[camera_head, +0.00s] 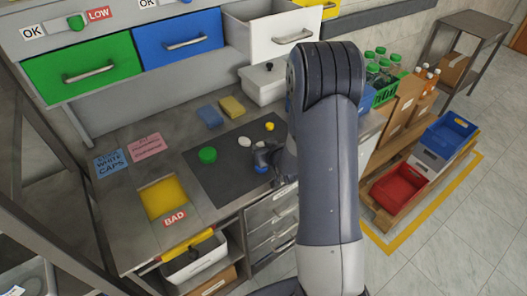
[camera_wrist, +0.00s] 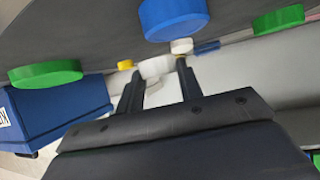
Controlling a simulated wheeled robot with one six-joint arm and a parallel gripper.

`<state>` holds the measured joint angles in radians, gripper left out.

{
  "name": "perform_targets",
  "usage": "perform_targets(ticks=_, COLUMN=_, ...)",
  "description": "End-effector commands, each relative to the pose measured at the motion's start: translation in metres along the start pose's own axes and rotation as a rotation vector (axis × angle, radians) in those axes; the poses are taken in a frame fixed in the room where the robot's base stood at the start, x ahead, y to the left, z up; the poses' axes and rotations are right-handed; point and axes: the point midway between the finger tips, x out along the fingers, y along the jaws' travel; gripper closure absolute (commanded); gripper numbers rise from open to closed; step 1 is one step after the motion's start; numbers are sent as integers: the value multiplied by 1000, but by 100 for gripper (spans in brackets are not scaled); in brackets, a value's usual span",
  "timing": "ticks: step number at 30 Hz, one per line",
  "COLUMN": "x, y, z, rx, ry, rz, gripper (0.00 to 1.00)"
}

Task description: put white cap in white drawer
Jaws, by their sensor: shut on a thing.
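My gripper (camera_wrist: 158,78) is shut on a white cap (camera_wrist: 156,66), which sits between its fingertips in the wrist view. In the head view my gripper (camera_head: 264,154) is low over the dark mat, and the held cap is mostly hidden by the fingers and arm. Another white cap (camera_head: 245,142) lies on the mat just left of the gripper. The white drawer (camera_head: 272,49) is pulled open at the upper right of the bench, with its interior partly visible.
A blue cap (camera_head: 261,169), a green cap (camera_head: 207,155) and a yellow cap (camera_head: 270,126) lie around the gripper on the mat (camera_head: 220,182). A white lidded box (camera_head: 262,88) stands behind. The green drawer (camera_head: 84,71) and blue drawer (camera_head: 178,40) are shut.

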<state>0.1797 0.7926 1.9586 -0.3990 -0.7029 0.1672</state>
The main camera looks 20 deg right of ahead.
Motion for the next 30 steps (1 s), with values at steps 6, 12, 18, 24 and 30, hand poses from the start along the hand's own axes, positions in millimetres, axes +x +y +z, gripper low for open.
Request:
perform_targets(ticks=6, x=10, y=0, z=19, rx=1, ry=-1, rz=0, gripper=86)
perform_targets(ticks=12, x=11, y=0, z=20, rx=0, ry=0, rz=0, gripper=86)
perform_targets(ticks=18, x=12, y=0, z=23, rx=0, ry=0, rz=0, gripper=86)
perform_targets(ticks=24, x=12, y=0, z=22, rx=0, ry=0, rz=0, gripper=54)
perform_targets(ticks=30, x=12, y=0, z=22, rx=0, ry=0, rz=0, gripper=43)
